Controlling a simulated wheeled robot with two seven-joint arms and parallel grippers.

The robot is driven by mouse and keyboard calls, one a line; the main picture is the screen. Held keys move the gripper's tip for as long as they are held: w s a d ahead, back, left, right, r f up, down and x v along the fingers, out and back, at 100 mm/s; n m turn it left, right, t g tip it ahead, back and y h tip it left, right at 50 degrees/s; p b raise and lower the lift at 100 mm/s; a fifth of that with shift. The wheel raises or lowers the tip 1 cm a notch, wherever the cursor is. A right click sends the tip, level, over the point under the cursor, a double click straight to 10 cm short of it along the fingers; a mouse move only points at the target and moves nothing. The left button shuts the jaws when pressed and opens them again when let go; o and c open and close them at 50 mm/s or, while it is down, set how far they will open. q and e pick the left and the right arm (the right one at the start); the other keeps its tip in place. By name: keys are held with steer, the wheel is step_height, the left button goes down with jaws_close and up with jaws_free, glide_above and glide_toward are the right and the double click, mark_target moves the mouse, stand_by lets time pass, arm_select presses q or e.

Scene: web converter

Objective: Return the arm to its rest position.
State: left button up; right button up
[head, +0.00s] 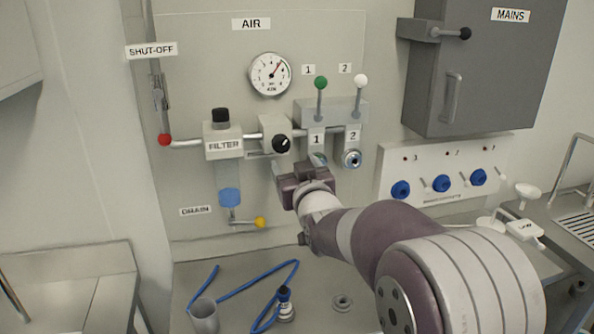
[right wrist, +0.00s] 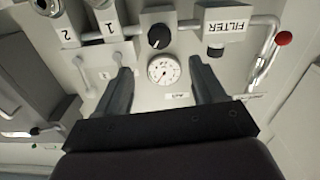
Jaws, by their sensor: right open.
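My right arm (head: 380,240) reaches in from the lower right of the head view towards the air panel (head: 200,75). My right gripper (head: 298,172) is in front of the panel, below the regulator with the black knob (head: 281,144) and left of outlet 2 (head: 351,159). It partly covers outlet 1 (head: 318,158). In the right wrist view its two fingers (right wrist: 160,66) are apart with nothing between them. The pressure gauge shows between the fingers in that view, beyond them. Whether the fingertips touch the panel cannot be told. My left gripper is not in view.
Valve levers with green (head: 321,83) and white (head: 361,81) knobs stand above the outlets. The filter (head: 223,146) and yellow drain lever (head: 260,222) are at left. A grey mains box (head: 484,70) juts out at right. A blue hose (head: 240,287) and cup (head: 205,316) lie below.

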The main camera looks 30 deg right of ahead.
steer(key=s+a+f+g+y, duration=0.1)
steer(key=s+f+g, duration=0.25)
steer(key=f, duration=0.45)
steer(key=s+a+f+g+y, duration=0.1)
steer(key=s+f+g, duration=0.1)
steer(key=f+g, duration=0.35)
steer(key=s+a+f+n+g+y, duration=0.1)
steer(key=s+a+f+g, duration=0.2)
steer(key=s+a+f, duration=0.2)
steer(key=s+a+f+g, duration=0.4)
steer(key=s+f, duration=0.6)
steer(key=s, duration=0.3)
steer(key=shift+s+a+n+y, duration=0.3)
steer(key=shift+a+n+y, duration=0.1)
steer(key=shift+a, duration=0.05)
